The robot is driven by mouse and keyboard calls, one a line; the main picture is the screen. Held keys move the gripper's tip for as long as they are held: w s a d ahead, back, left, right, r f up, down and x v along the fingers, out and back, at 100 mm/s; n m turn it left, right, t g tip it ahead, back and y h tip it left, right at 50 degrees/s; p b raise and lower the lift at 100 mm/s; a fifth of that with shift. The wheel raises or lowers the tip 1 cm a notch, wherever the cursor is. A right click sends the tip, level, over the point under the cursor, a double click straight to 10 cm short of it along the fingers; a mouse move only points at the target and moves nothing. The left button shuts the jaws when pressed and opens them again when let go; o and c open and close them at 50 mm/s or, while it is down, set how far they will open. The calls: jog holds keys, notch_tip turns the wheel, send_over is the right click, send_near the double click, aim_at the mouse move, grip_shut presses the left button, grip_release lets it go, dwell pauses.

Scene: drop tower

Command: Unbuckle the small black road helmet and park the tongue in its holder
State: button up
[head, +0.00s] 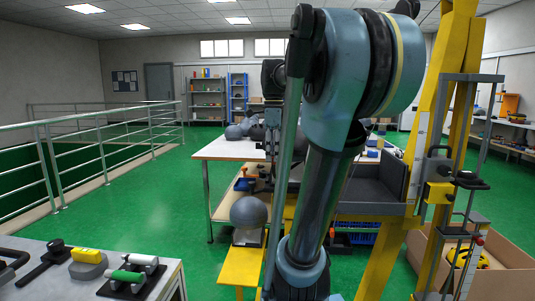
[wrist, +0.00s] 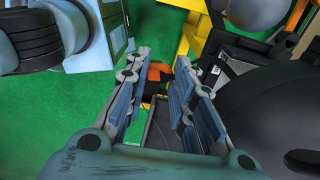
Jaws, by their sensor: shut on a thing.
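In the wrist view my gripper (wrist: 160,80) is shut on a small black and orange piece (wrist: 157,73) between its fingertips. It may be the buckle tongue, but its shape is too small to tell. A large smooth black dome (wrist: 270,112), which looks like the black road helmet, lies to the right of the fingers in the wrist view. Its strap and buckle cannot be made out. I cannot pick out the tongue holder. In the head view my arm hides the gripper and the work in front of it.
A grey ball-shaped headform (head: 249,212) stands on a yellow support in the head view. Several dark helmets lie on the white table (head: 222,149) behind. The yellow tower (head: 434,110) rises at the right by a cardboard box (head: 510,262). Green floor is open at the left.

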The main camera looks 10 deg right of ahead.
jog(key=shift+s+d+f, duration=0.15)
jog(key=shift+s+d, duration=0.6)
jog(key=shift+d, duration=0.25)
jog(key=shift+d, duration=0.1)
jog(key=shift+s+d+f, duration=0.1)
jog(key=shift+s+d, duration=0.2)
jog(key=shift+d, duration=0.95)
jog(key=shift+s+d+r, duration=0.1)
jog(key=shift+s+d, duration=0.2)
jog(key=shift+d, duration=0.95)
jog(key=shift+s+d+f, duration=0.1)
jog(key=shift+s+d, duration=0.2)
jog(key=shift+d, duration=0.95)
jog(key=shift+w+d+r, duration=0.15)
jog(key=shift+w+d, duration=0.2)
jog(key=shift+d, duration=1.9)
jog(key=shift+w+d+r, duration=0.2)
jog(key=shift+w+d, duration=0.15)
jog(key=shift+d, duration=1.9)
jog(key=shift+w+d+r, duration=0.15)
jog(key=shift+w+d, duration=0.2)
jog(key=shift+d, duration=1.9)
jog(key=shift+w+r, duration=0.1)
